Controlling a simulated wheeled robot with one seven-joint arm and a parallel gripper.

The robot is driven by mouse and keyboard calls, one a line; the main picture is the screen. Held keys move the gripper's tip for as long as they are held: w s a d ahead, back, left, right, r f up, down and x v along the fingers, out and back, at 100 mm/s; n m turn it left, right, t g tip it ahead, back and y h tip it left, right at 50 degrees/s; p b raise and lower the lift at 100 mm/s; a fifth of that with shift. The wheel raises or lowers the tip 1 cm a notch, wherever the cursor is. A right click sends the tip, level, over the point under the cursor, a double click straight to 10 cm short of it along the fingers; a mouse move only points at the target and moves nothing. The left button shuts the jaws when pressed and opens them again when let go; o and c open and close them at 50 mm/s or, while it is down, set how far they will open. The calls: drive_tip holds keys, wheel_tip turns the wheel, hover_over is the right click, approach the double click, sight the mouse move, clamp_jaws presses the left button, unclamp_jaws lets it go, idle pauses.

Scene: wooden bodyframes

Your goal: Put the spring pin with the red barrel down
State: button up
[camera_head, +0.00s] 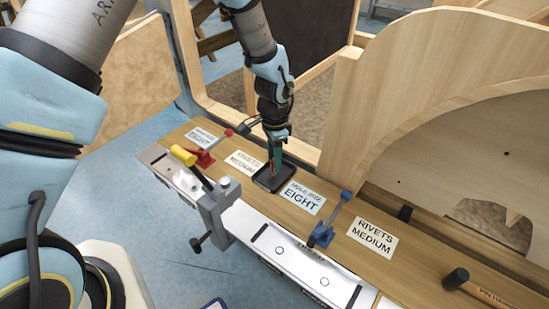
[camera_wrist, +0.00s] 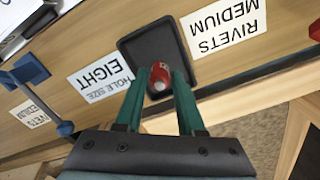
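The spring pin with the red barrel (camera_wrist: 161,73) is between my gripper's green fingertips in the wrist view, with its grey end toward the camera. My gripper (camera_head: 273,167) points down over a small black tray (camera_head: 262,184) on the wooden bench in the head view. The fingers (camera_wrist: 161,80) appear to touch the pin on both sides. In the wrist view, the black tray (camera_wrist: 135,47) lies behind the pin. I cannot tell whether the pin's far end touches the tray floor. The pin is mostly hidden by the fingers in the head view.
The tray lies between a "HOLE SIZE EIGHT" label (camera_head: 303,197) and another label (camera_head: 243,162). A blue toggle clamp (camera_head: 325,232), a red clamp (camera_head: 203,157) and a yellow-handled clamp (camera_head: 205,190) stand nearby. A wooden arched frame (camera_head: 435,85) rises behind; a hammer (camera_head: 457,279) lies right.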

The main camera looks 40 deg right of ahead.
drive_tip(key=shift+o, duration=1.3)
wheel_tip(320, 180, up, 12)
drive_tip(key=b, duration=0.3)
drive_tip(key=shift+r, duration=0.15)
drive_tip(key=w+a+r+n, duration=0.2)
drive_tip(key=w+a+n, duration=0.3)
drive_tip(key=a, duration=0.5)
drive_tip(key=w+a+r+n, duration=0.1)
drive_tip(key=w+a+n, duration=0.3)
drive_tip(key=w+a, duration=0.45)
drive_tip(key=s+a+r+n, duration=0.1)
drive_tip(key=a+n, duration=0.4)
drive_tip(key=a, duration=0.6)
drive_tip(key=s+a+r+n+t, duration=0.1)
drive_tip(key=s+a+n, duration=0.2)
drive_tip(key=a, duration=0.9)
drive_tip(key=n, duration=0.3)
drive_tip(key=shift+s+a+t, duration=0.3)
drive_tip(key=shift+s, duration=0.05)
